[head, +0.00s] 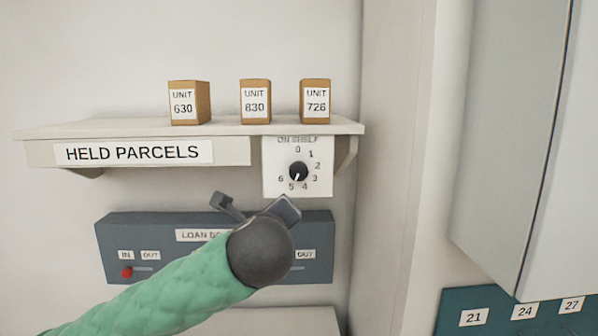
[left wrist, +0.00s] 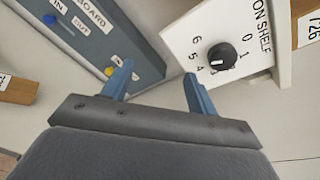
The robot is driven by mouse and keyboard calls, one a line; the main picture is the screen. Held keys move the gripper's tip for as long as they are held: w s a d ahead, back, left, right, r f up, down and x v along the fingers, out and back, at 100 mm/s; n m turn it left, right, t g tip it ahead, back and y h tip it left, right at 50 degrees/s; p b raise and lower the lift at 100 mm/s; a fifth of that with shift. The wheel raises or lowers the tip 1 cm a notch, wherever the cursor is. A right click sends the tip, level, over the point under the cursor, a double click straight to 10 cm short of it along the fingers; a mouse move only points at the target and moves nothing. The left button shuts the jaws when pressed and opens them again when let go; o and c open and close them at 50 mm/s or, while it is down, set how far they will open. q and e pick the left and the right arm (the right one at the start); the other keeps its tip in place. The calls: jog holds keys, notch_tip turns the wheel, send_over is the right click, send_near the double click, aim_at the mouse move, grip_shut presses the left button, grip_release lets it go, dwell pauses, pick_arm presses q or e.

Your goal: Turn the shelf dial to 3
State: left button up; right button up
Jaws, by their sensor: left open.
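The shelf dial is a black round knob (head: 299,172) on a white "ON SHELF" plate (head: 270,187) with numbers 0 to 6 around it. The knob also shows in the left wrist view (left wrist: 221,56), right of my fingers. My left gripper (head: 253,205) is open and empty, below and left of the knob, apart from it. In the left wrist view my two blue-grey fingers (left wrist: 158,75) have nothing between them. My right gripper is in neither view.
The "HELD PARCELS" shelf (head: 35,132) bears boxes 630 (head: 189,103), 830 (head: 255,102) and 726 (head: 315,102) above the dial. A grey loan board (head: 108,235) with sliders is behind my left gripper. A wall corner and pale cabinet (head: 515,120) stand right.

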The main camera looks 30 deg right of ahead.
aim_at(299, 171)
pick_arm(q)
jog(key=s+d+r+m+t, duration=0.1)
jog(key=s+d+r+m, duration=0.25)
jog(key=r+m, duration=0.3)
jog(key=shift+m+t+h, duration=0.4)
jog(key=shift+m, duration=0.25)
jog(key=p+x, duration=0.4)
jog(key=shift+w+d+r+p, duration=0.1)
jog(key=shift+d+r+p, duration=0.3)
jog(key=shift+d, duration=0.1)
jog(key=shift+p+x, duration=0.4)
jog(key=shift+x, duration=0.55)
jog(key=shift+f, duration=0.2)
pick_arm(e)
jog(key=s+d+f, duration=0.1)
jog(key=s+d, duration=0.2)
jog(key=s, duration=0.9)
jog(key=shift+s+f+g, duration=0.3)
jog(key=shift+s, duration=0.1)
pick_arm(q)
jog(key=shift+c, duration=0.2)
